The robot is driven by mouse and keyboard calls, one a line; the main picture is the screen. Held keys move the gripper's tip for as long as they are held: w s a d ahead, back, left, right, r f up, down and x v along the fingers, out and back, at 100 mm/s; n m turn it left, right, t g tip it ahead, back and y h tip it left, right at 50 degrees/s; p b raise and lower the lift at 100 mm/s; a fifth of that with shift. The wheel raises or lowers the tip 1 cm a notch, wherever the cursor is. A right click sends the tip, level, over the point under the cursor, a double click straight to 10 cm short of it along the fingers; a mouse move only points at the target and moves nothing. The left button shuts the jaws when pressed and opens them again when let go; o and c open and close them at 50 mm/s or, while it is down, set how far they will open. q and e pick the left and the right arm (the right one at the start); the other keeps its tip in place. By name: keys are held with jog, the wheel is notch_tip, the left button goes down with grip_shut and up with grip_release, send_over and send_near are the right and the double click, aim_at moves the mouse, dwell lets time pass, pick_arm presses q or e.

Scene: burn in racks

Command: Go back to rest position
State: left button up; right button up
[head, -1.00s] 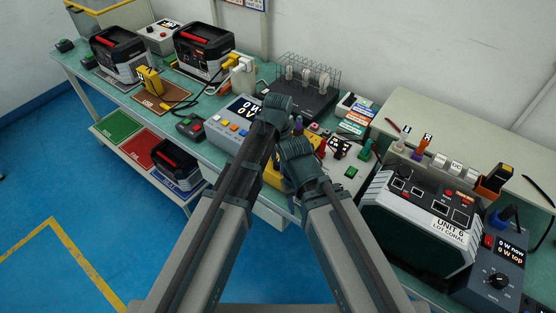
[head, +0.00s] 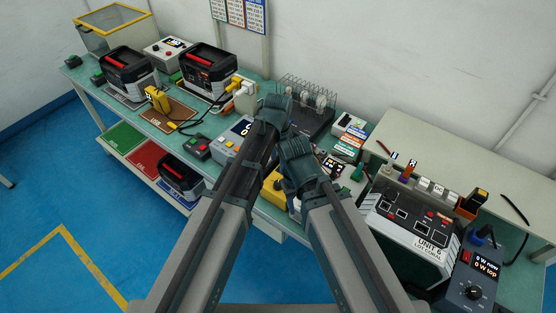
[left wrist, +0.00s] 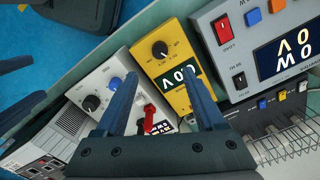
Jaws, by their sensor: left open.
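My left gripper (head: 274,112) is at the end of the arm coming in from the left and shows from behind, over the bench. In the left wrist view its two blue fingers (left wrist: 152,62) stand apart with nothing held between them. My right gripper (head: 297,158) is just right of and below the left one in the head view. Its fingers are hidden behind its own body. Both arms reach forward, close together.
The green bench (head: 258,212) carries black-and-grey power units (head: 208,72), a wire rack (head: 308,98) and the Unit 6 box (head: 408,228). A dial meter (head: 470,275) stands at the right. A lower shelf holds green and red mats (head: 122,138). Blue floor (head: 50,195) is clear at left.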

pick_arm(q)
notch_tip(320, 180, up, 2)
jog(key=shift+r+p, duration=0.1)
jog(key=shift+p, duration=0.45)
pick_arm(e)
notch_tip(320, 180, up, 2)
jog(key=shift+r, duration=0.1)
pick_arm(q)
jog(key=s+a+n, duration=0.5)
jog(key=a+n, duration=0.2)
jog(key=a, duration=0.2)
jog(key=s+a+n, duration=0.6)
jog(key=a, duration=0.2)
jog(key=s+d+f+m+b, duration=0.2)
jog(key=d, duration=0.3)
jog(key=s+d+f+m+y+b, duration=0.1)
jog(key=s+d+f+m+b, duration=0.1)
jog(key=d, duration=0.4)
jog(key=shift+s+d+f+b, duration=0.15)
jog(key=shift+s+f+b, duration=0.3)
jog(key=shift+s, duration=0.15)
pick_arm(e)
notch_tip(320, 180, down, 5)
